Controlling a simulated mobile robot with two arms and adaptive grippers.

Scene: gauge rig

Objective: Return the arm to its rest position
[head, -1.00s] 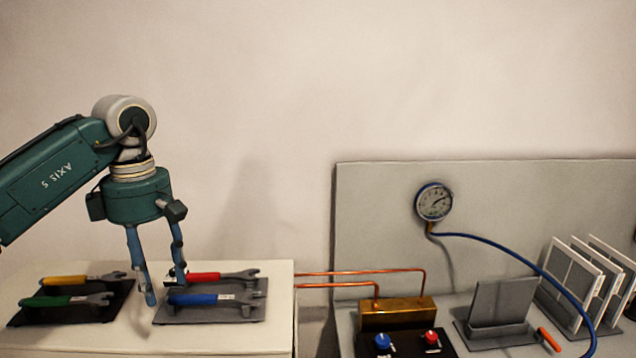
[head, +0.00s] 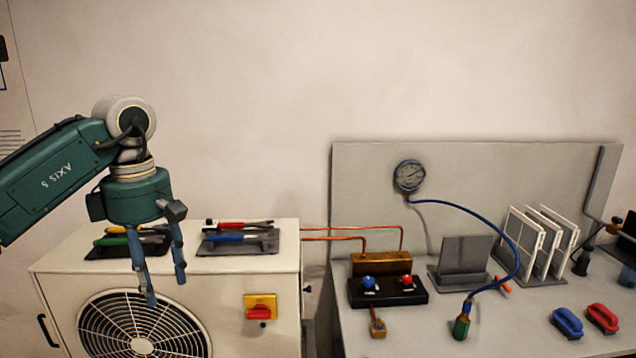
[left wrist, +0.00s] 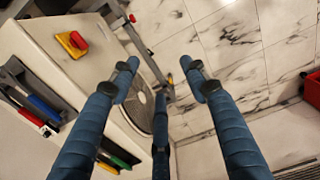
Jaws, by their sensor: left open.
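My left arm (head: 58,175) is dark green and comes in from the left in the head view, bent down at a pale wrist joint. My left gripper (head: 166,292) hangs with its blue fingers pointing down, spread apart and empty. My right gripper is not in view.
The white fan unit (head: 60,283) carries spanners with coloured handles on two dark mats. A yellow-and-red switch (head: 260,307) is on its front. To the right, a grey bench (head: 400,333) holds a gauge (head: 409,175), valves and filter panels. A red container (left wrist: 312,92) stands on the floor.

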